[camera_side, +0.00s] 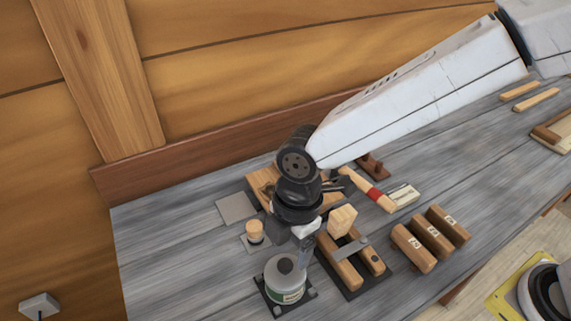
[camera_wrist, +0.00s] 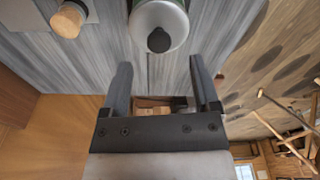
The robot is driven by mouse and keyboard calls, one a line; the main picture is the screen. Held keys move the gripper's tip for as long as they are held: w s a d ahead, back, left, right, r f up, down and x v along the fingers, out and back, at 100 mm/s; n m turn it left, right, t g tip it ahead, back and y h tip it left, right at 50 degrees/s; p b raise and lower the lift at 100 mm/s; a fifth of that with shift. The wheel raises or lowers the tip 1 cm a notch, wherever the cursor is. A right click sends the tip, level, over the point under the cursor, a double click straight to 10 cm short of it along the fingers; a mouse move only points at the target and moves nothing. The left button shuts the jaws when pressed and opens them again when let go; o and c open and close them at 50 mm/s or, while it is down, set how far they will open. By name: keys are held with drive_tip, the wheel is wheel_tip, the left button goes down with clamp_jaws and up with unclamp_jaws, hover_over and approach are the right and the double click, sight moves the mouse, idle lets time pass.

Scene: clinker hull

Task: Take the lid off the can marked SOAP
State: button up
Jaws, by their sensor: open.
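A can (camera_side: 284,294) with a green and white label stands on a dark square base at the front of the bench. Its pale lid (camera_side: 285,272) is on, with a dark knob on top; the label's word is too small to read. My gripper (camera_side: 307,238) is above and behind the can, open and empty, apart from the lid. In the wrist view the can (camera_wrist: 178,7) is at the top edge, with its lid (camera_wrist: 160,22) and knob (camera_wrist: 159,40) beyond my two spread fingers (camera_wrist: 161,75).
A corked jar (camera_side: 255,232) stands left of my gripper; its cork also shows in the wrist view (camera_wrist: 67,20). A wooden clamp-like piece (camera_side: 347,272) is close right of the can.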

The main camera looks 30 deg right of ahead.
sight(285, 264)
drive_tip(key=shift+f, duration=0.1)
drive_tip(key=shift+a+f, duration=0.2)
drive_tip(key=shift+f, duration=1.05)
drive_tip(key=shift+a+f, duration=0.2)
drive_tip(key=shift+f, duration=1.05)
clamp_jaws()
